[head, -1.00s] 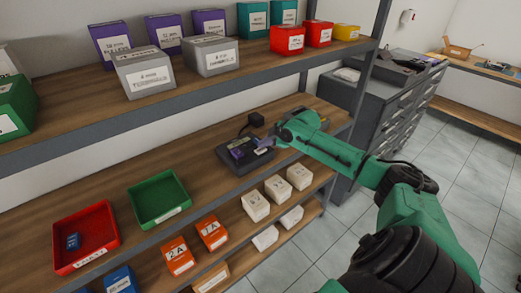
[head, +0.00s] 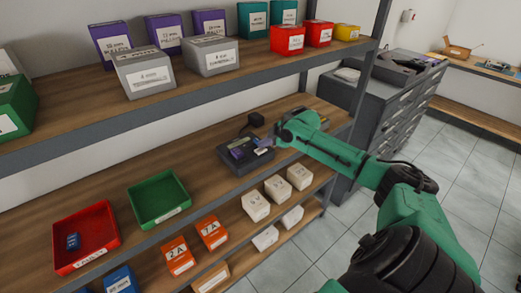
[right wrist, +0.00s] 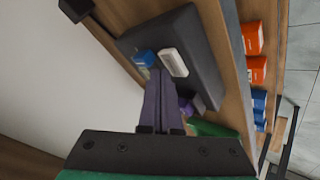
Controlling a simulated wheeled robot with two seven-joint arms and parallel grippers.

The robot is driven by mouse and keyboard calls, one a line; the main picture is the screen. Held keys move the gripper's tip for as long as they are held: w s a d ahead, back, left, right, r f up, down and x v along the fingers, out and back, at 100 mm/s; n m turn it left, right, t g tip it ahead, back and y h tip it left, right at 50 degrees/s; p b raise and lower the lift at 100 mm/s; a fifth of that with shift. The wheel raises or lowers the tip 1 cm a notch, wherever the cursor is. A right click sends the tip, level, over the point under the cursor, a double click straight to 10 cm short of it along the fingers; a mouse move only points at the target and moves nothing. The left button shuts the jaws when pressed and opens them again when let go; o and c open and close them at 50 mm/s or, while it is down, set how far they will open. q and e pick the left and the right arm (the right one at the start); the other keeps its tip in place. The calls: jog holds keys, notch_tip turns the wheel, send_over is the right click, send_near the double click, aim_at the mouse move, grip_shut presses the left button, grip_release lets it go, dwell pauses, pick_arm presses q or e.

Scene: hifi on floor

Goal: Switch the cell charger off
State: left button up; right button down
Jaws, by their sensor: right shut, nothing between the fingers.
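The cell charger (head: 251,163) is a dark grey box on the middle shelf, with a purple item on top. In the right wrist view the charger (right wrist: 203,45) is a dark slab with a blue piece (right wrist: 145,58), a white piece (right wrist: 173,62) and purple pieces (right wrist: 186,105). I cannot tell which of these is its switch. My right gripper (head: 265,144) is at the charger's right end. In the wrist view its fingers (right wrist: 161,76) are shut and empty, with their tips over the charger beside the blue and white pieces; contact is unclear. My left gripper is out of view.
A black power block (head: 256,119) sits behind the charger. A green tray (head: 158,220) and a red tray (head: 65,262) stand to the left. White boxes (head: 256,206) and orange boxes (head: 178,256) line the lower shelf. The upper shelf (head: 185,101) holds several boxes.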

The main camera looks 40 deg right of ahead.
aim_at(264, 150)
jog(key=shift+f, duration=0.45)
jog(key=shift+r, duration=0.1)
jog(key=shift+r+p, duration=0.35)
jog(key=shift+p, duration=0.2)
notch_tip(264, 150, up, 6)
jog(key=p, duration=0.6)
jog(key=shift+r, duration=0.15)
jog(key=shift+f, duration=0.2)
